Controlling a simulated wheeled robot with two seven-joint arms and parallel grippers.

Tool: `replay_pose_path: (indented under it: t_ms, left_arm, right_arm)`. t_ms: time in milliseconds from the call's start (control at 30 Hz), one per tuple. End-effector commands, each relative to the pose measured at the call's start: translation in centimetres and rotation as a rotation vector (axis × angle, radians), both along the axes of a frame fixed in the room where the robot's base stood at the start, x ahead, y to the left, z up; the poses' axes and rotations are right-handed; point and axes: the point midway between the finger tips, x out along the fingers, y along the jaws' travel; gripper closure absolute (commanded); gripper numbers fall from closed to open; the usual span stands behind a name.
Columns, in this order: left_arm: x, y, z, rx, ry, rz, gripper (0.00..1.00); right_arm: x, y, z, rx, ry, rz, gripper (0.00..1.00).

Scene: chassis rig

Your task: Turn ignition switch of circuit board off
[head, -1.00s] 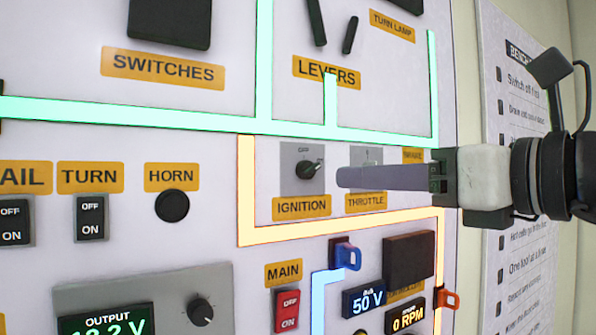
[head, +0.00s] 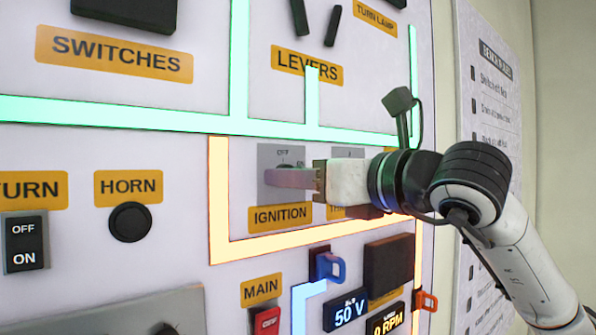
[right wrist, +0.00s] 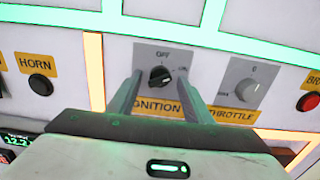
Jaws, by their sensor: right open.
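The ignition switch (right wrist: 160,76) is a black rotary knob on a grey plate above a yellow IGNITION label. In the right wrist view its pointer aims to the right, away from the OFF mark above it. In the head view the knob (head: 285,167) is mostly hidden behind my right gripper. My right gripper (head: 268,178) reaches in from the right, its fingers at the ignition plate. In the right wrist view its fingers (right wrist: 160,92) are open, one on either side of the knob, with gaps to it. My left gripper is not in view.
The throttle knob (right wrist: 245,90) is just right of the ignition. The horn button (head: 130,222) is to the left. Levers (head: 332,25) are above. The red main switch (head: 267,321), a blue clip (head: 328,267) and a 50 V display (head: 346,310) are below.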

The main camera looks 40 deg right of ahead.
Motion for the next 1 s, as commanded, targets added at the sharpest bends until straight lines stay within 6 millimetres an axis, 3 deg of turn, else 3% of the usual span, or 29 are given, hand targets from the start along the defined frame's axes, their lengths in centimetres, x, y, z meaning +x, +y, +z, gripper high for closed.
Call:
replay_pose_path:
  t_ms: [300, 533, 1000]
  left_arm:
    - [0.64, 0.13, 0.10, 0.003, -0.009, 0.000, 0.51]
    - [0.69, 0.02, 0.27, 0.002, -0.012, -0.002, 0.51]
    - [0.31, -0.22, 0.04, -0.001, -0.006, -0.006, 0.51]
  right_arm:
    - [0.34, 0.03, -0.03, -0.001, -0.001, 0.000, 0.54]
    - [0.31, 0.01, -0.02, -0.001, -0.001, 0.000, 0.93]
    - [0.29, 0.00, -0.02, -0.114, -0.010, -0.001, 0.93]
